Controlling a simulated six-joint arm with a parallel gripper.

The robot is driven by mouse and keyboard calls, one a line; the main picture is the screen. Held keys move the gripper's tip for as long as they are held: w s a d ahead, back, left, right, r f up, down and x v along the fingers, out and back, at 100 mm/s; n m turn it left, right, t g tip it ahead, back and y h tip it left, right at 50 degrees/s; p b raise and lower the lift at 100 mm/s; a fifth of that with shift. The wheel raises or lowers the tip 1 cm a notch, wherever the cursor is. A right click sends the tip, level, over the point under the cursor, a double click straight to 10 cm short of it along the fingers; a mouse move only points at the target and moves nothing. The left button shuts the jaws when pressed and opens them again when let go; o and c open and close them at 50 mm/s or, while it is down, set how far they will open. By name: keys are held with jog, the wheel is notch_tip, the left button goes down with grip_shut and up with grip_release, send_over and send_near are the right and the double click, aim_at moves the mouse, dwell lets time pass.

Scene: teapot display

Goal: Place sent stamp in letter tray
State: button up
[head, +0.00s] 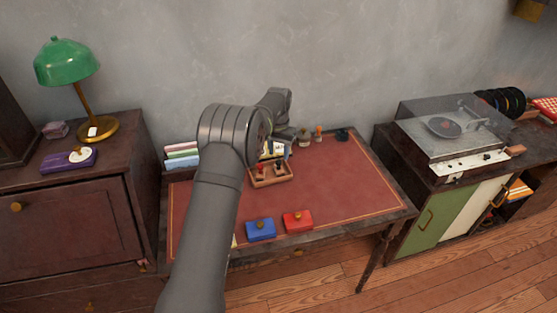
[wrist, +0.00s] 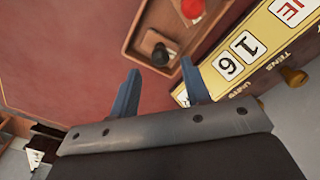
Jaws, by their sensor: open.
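A small wooden holder (head: 284,178) on the red desk top carries stamps with a black knob and a red knob. In the wrist view the black-knobbed stamp (wrist: 160,54) and the red-knobbed stamp (wrist: 192,9) stand in this holder (wrist: 135,48). No label shows, so I cannot tell which is the sent stamp. My gripper (wrist: 161,88) is open and empty, its blue fingertips just short of the black knob in the picture. In the head view my arm hides the gripper. No letter tray can be made out for certain; a pastel stack (head: 182,154) stands at the desk's back left.
A yellow calendar block (wrist: 247,48) stands close beside my right fingertip in the wrist view. A blue box (head: 260,229) and a red box (head: 298,222) lie near the desk's front edge. The desk's right half (head: 350,185) is mostly clear.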

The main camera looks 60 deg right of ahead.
aim_at(279, 160)
notch_tip(279, 160, up, 7)
dwell(0.3)
jog(key=shift+f, duration=4.15)
